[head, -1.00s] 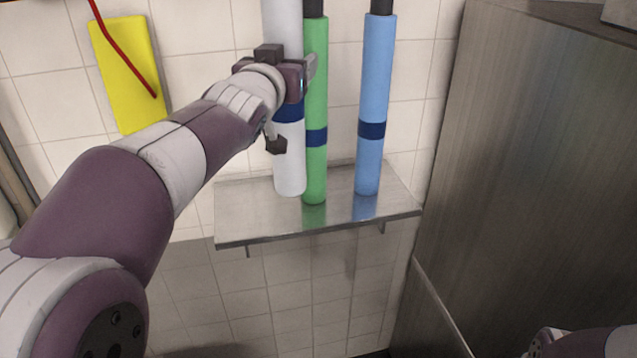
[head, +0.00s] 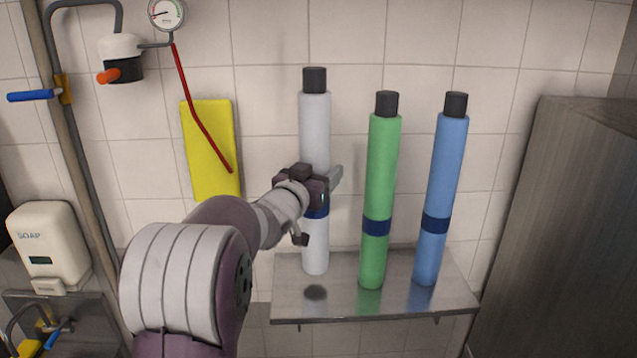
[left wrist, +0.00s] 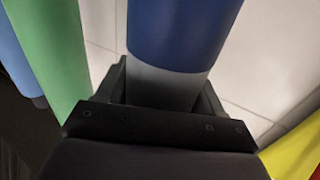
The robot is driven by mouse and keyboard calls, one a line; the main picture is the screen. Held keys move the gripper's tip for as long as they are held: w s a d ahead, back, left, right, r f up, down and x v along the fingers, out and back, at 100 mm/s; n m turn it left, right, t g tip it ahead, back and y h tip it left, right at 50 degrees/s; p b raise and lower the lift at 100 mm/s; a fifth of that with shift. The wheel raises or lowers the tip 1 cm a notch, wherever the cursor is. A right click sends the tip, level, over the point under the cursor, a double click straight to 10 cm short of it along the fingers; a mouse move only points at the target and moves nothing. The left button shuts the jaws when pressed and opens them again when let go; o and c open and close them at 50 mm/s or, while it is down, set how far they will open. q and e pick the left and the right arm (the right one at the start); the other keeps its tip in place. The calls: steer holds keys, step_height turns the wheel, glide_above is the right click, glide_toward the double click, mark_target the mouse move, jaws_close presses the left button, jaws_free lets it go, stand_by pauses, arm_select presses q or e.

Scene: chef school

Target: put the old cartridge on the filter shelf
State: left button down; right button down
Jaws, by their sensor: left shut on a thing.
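The white cartridge (head: 315,125) has a dark cap and a blue band, and stands upright over the left part of the metal filter shelf (head: 350,305). My left gripper (head: 318,192) is shut on it around mid-height, near the blue band. In the left wrist view the cartridge's grey body (left wrist: 165,85) and blue band sit between the jaws. A dark round shadow lies on the shelf below its lower end, which seems slightly above the surface; contact is not clear. My right gripper is not in view.
A green cartridge (head: 380,180) and a blue cartridge (head: 440,195) stand on the shelf to the right. A yellow cloth-like panel (head: 210,150) and red hose (head: 190,95) are at left. A steel cabinet (head: 560,220) stands at right.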

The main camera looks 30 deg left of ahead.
arm_select(q)
step_height(320, 180, down, 4)
steer(key=shift+r+p, duration=0.1)
steer(key=shift+p, duration=0.45)
steer(key=c, duration=0.5)
jaws_free()
steer(key=shift+s+f, duration=0.1)
steer(key=shift+f, duration=0.1)
steer(key=shift+c, duration=0.2)
steer(key=o, duration=0.4)
steer(key=shift+d+r, duration=0.1)
steer(key=shift+r, duration=0.1)
